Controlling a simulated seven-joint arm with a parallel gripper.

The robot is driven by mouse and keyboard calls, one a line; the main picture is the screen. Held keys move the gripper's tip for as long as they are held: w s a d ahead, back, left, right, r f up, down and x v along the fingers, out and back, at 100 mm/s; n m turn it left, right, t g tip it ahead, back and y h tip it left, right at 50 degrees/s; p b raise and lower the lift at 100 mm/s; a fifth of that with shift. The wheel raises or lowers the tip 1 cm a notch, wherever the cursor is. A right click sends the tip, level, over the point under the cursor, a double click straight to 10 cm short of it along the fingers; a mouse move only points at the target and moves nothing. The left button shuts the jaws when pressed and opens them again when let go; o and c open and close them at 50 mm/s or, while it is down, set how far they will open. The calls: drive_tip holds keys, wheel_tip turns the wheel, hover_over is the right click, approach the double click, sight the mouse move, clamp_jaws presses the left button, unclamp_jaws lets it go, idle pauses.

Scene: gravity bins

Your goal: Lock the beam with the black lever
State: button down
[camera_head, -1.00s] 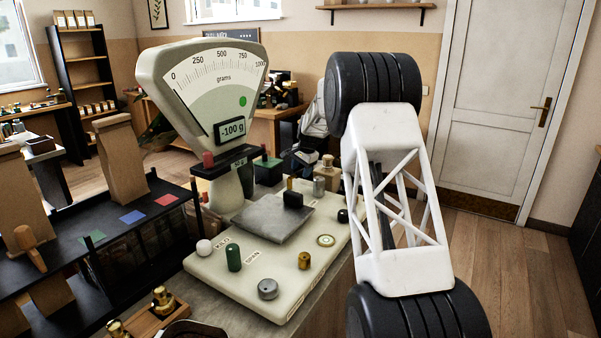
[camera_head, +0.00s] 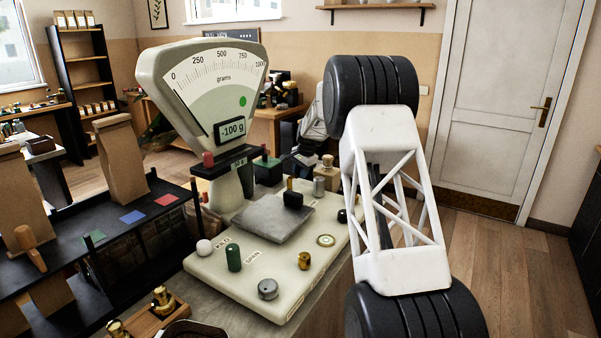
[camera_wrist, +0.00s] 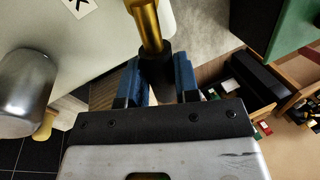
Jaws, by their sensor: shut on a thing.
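The cream scale (camera_head: 200,90) has a round-topped dial, and its display reads -100 g. In the wrist view my gripper (camera_wrist: 158,72) has its blue fingers on both sides of the black end of the lever (camera_wrist: 155,68). It is shut on that end, and a brass rod (camera_wrist: 146,25) extends from it toward the top. In the head view the grip is too small and dark to make out clearly, behind the scale's plate. The beam's inner lock is not visible.
A grey metal cylinder (camera_wrist: 25,90) stands left of my gripper, and a green-topped dark box (camera_wrist: 290,35) lies to the right. Paper bags (camera_head: 120,160) stand left.

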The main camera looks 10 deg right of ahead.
drive_tip(key=shift+w+n, duration=0.15)
drive_tip(key=shift+n, duration=0.15)
drive_tip(key=shift+w+a+n+g+y, duration=0.3)
drive_tip(key=shift+w+a+n, duration=0.15)
drive_tip(key=shift+n, duration=0.65)
drive_tip(key=n, duration=0.1)
drive_tip(key=w+a+n, duration=0.1)
drive_tip(key=shift+n+g, duration=0.3)
drive_tip(key=shift+w+a+n+g+y, duration=0.2)
drive_tip(key=shift+a+n+g, duration=0.3)
drive_tip(key=shift+n, duration=0.7)
drive_tip(key=shift+w+a+n+g+y, duration=0.2)
drive_tip(key=shift+a+n, duration=0.5)
drive_tip(key=shift+n, duration=0.5)
drive_tip(key=c, duration=0.9)
unclamp_jaws()
drive_tip(key=shift+o, duration=0.2)
drive_tip(key=shift+s, duration=0.1)
drive_tip(key=shift+r, duration=0.1)
drive_tip(key=v, duration=0.7)
drive_tip(key=shift+r, duration=0.3)
